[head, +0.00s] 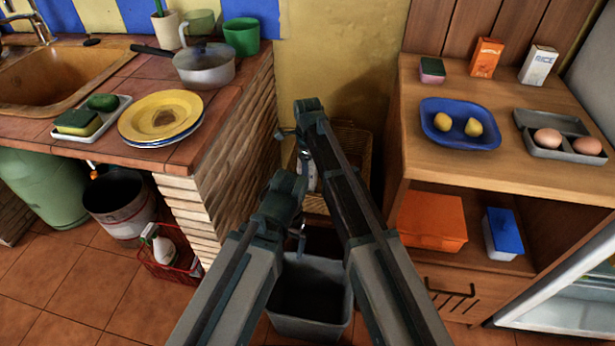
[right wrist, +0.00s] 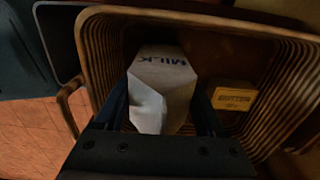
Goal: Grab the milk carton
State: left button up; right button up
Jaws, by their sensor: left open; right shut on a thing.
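The milk carton (right wrist: 165,75), pale with dark "MILK" lettering, stands inside a brown ribbed basket (right wrist: 100,55) in the right wrist view. My right gripper (right wrist: 163,106) is shut on it, with one finger on each side. In the head view the basket (head: 345,150) stands on the floor between the two counters. Only a pale sliver of the carton (head: 309,178) shows there, behind my arms, and my right gripper is largely hidden. My left gripper (head: 301,238) is open and empty, above the grey bin, partly hidden by its own arm.
A yellow butter box (right wrist: 235,97) lies beside the carton in the basket. A grey bin (head: 310,322) stands in front of the basket. The brick counter (head: 225,150) is close on the left, and the wooden cabinet (head: 450,285) on the right.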

grip_shut()
jog(key=shift+r, duration=0.1)
